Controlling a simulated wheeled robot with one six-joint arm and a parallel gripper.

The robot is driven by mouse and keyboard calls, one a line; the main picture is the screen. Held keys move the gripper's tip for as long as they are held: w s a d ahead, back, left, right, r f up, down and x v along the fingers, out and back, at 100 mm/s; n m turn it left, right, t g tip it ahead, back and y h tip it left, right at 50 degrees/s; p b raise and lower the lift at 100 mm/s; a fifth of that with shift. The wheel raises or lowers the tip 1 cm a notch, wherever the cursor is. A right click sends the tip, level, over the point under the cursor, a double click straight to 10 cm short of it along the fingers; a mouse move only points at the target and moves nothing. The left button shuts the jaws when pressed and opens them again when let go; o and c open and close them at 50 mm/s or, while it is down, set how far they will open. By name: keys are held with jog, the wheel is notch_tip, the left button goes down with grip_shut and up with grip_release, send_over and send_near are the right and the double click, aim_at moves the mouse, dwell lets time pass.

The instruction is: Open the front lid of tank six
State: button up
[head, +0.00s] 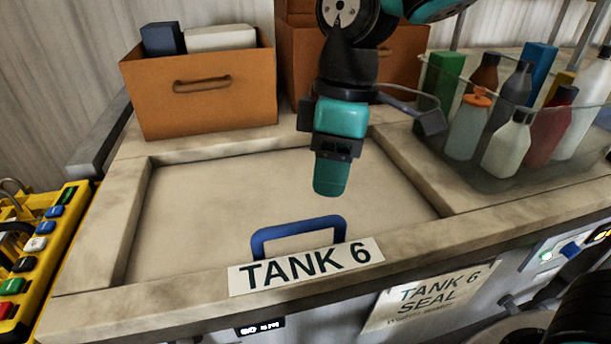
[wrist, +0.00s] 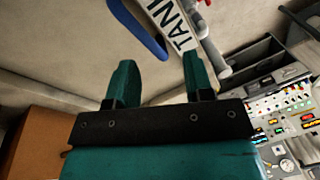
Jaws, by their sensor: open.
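The front lid (head: 210,215) of tank six is a beige panel set flush in its frame, and it looks closed. A blue handle (head: 298,230) stands at its front edge, just behind the "TANK 6" label (head: 305,267). My gripper (head: 330,185) hangs over the lid, behind and above the handle, apart from it. In the wrist view my gripper's two teal fingers (wrist: 158,80) are spread with nothing between them. The handle (wrist: 135,28) and part of the label (wrist: 172,22) lie beyond the fingertips there.
An orange box (head: 205,95) with items stands on the back left. A clear bin of bottles (head: 480,175) stands on the right. A yellow button panel (head: 45,245) is at the left. A "TANK 6 SEAL" sign (head: 420,297) hangs on the front face.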

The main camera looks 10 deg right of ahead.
jog(key=w+a+r+n+h+p, duration=0.2)
jog(key=w+a+r+n+p, duration=0.15)
jog(key=w+r+p, duration=0.2)
jog(key=n+p, duration=0.1)
jog(key=p, duration=0.2)
send_near(299, 222)
jog(key=shift+g, duration=0.4)
jog(key=f, duration=0.6)
jog(key=s+f, duration=0.1)
jog(key=f, duration=0.2)
jog(key=shift+d+f, duration=0.1)
jog(key=shift+f, duration=0.1)
grip_shut()
